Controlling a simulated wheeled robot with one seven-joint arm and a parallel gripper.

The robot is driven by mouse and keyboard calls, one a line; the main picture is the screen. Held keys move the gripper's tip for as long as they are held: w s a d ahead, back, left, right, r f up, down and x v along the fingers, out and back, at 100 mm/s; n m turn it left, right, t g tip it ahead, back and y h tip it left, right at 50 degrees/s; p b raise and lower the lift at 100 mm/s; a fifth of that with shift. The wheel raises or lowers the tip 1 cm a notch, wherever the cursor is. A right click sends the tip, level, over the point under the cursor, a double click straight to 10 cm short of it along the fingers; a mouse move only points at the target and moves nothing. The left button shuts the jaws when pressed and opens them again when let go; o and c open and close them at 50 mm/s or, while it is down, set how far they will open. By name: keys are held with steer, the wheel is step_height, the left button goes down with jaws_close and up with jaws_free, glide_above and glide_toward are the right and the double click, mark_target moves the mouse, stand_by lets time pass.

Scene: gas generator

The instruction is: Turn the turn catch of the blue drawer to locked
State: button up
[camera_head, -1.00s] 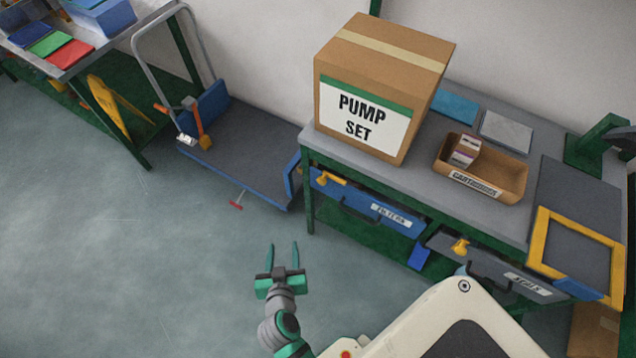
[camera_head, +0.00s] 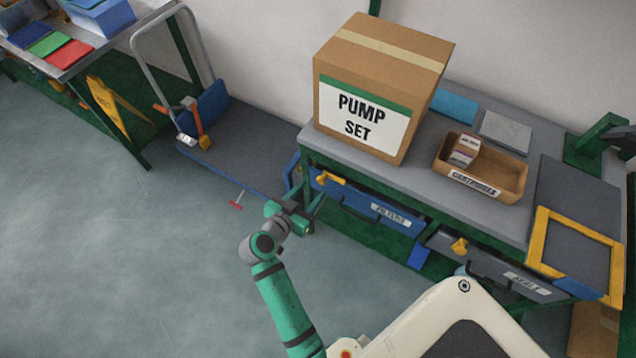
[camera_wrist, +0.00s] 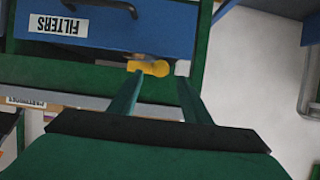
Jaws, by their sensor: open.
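The blue drawer (camera_head: 372,207), labelled FILTERS, is under the left part of the workbench. Its yellow turn catch (camera_head: 330,178) sits at the drawer's upper left, its arm pointing roughly sideways along the drawer front. In the wrist view the blue drawer (camera_wrist: 110,30) appears upside down, with the yellow catch (camera_wrist: 150,68) ahead between the fingers. My gripper (camera_head: 312,202) is open and empty, just in front of and below the catch in the head view. In the wrist view my gripper (camera_wrist: 158,95) points at the catch; I cannot tell whether a finger touches it.
A grey drawer (camera_head: 500,270) with its own yellow catch (camera_head: 459,246) is to the right. A PUMP SET box (camera_head: 380,85) and a cartridge tray (camera_head: 483,175) stand on the bench (camera_head: 430,195). A blue platform trolley (camera_head: 245,150) is at the left.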

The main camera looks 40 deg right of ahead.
mark_target(320, 181)
steer(key=shift+x, duration=2.75)
steer(key=shift+c, duration=0.2)
jaws_close()
